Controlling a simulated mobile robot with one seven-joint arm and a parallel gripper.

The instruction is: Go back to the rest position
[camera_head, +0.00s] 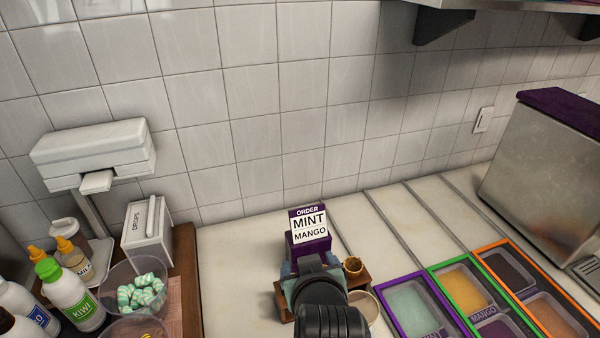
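My black arm (330,318) reaches up from the bottom centre of the head view. Its end, with my gripper (312,272), is over a small wooden stand (284,303). The fingers are hidden by my own wrist, so I cannot see whether they are open or hold anything. Bluish parts show on both sides of the wrist; I cannot tell what they belong to. Just behind is a purple order holder (309,246) with a white card (309,226) reading "ORDER MINT MANGO".
A small brown cup (353,266) and a pale round cup (365,304) stand close right of my wrist. Framed topping tubs (408,303) fill the lower right. Bottles (70,295), a bowl of mint-striped sweets (138,290) and a white dispenser (94,150) are left. The counter (235,265) between is clear.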

